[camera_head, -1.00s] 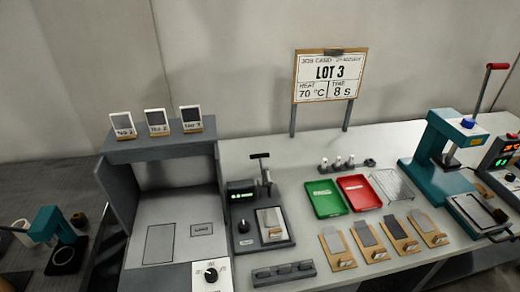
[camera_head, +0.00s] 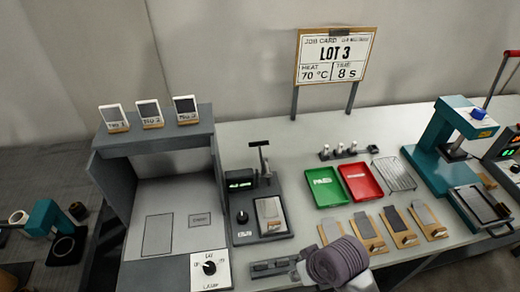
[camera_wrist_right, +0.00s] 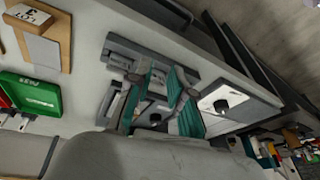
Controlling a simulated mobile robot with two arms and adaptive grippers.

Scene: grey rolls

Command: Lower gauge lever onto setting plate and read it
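The gauge (camera_head: 245,214) stands on the bench in the head view, with a lit green display (camera_head: 240,183) and a black T-shaped lever (camera_head: 260,158) that stands up. The pale setting plate (camera_head: 269,212) lies on the gauge's base, below the lever. My right arm comes in at the bottom centre of the head view, in front of the gauge; its fingertips do not show there. In the right wrist view my right gripper (camera_wrist_right: 164,86) shows two teal-padded fingers apart with nothing held between them. My left gripper is not in view.
A slotted grey block (camera_head: 273,267) lies in front of the gauge, close to my right arm. A lamp switch panel (camera_head: 210,272) is to its left. Green (camera_head: 325,188) and red (camera_head: 361,182) trays and several sample boards lie right of the gauge. A teal press (camera_head: 440,150) stands further right.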

